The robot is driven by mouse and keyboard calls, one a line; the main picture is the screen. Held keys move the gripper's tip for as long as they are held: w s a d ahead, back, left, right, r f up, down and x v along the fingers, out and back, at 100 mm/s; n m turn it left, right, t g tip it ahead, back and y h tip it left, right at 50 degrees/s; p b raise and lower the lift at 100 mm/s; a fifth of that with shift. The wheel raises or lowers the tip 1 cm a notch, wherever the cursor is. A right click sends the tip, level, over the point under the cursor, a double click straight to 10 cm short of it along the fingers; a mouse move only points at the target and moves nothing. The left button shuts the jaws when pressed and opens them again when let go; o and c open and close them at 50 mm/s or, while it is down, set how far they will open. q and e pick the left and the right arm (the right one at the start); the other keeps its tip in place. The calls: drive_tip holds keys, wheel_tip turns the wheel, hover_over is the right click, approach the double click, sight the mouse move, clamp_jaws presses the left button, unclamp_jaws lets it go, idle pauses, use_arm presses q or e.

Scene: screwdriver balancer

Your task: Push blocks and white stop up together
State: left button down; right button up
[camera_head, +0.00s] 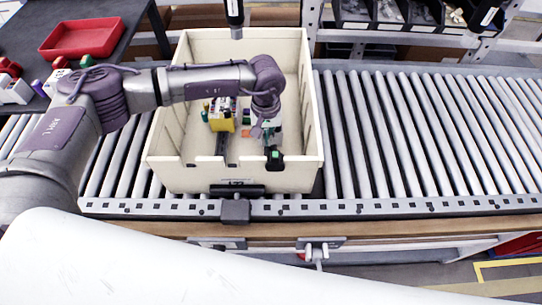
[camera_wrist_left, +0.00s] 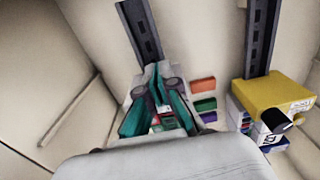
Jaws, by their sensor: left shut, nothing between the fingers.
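My left gripper (camera_head: 264,128) reaches down into the cream crate (camera_head: 300,178). In the left wrist view its teal fingers (camera_wrist_left: 157,72) are shut and empty, close to the end of a dark rail (camera_wrist_left: 140,28). Small red, green and white blocks (camera_wrist_left: 165,119) show between the finger links. Orange (camera_wrist_left: 203,84), green (camera_wrist_left: 206,104) and purple (camera_wrist_left: 208,117) blocks lie in a row beside the gripper. A yellow block (camera_head: 222,124) stands at the end of a second rail (camera_head: 222,152). I cannot make out which piece is the white stop. My right gripper is not in view.
The crate stands on a roller conveyor (camera_head: 420,130); its walls surround the gripper. A white and black piece (camera_wrist_left: 275,133) stands by the yellow block. A dark tool (camera_head: 235,14) hangs above the crate's back edge. A red tray (camera_head: 80,37) lies on the left table.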

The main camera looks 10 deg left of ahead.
use_arm(q)
drive_tip(key=shift+s, duration=0.45)
drive_tip(key=shift+r, duration=0.15)
idle(0.3)
drive_tip(key=shift+r, duration=0.85)
drive_tip(key=shift+p, duration=0.3)
wheel_tip(320, 180, up, 12)
drive_tip(key=p, duration=0.5)
drive_tip(key=shift+s+d+f, duration=0.15)
drive_tip(key=shift+s, duration=0.25)
idle(0.9)
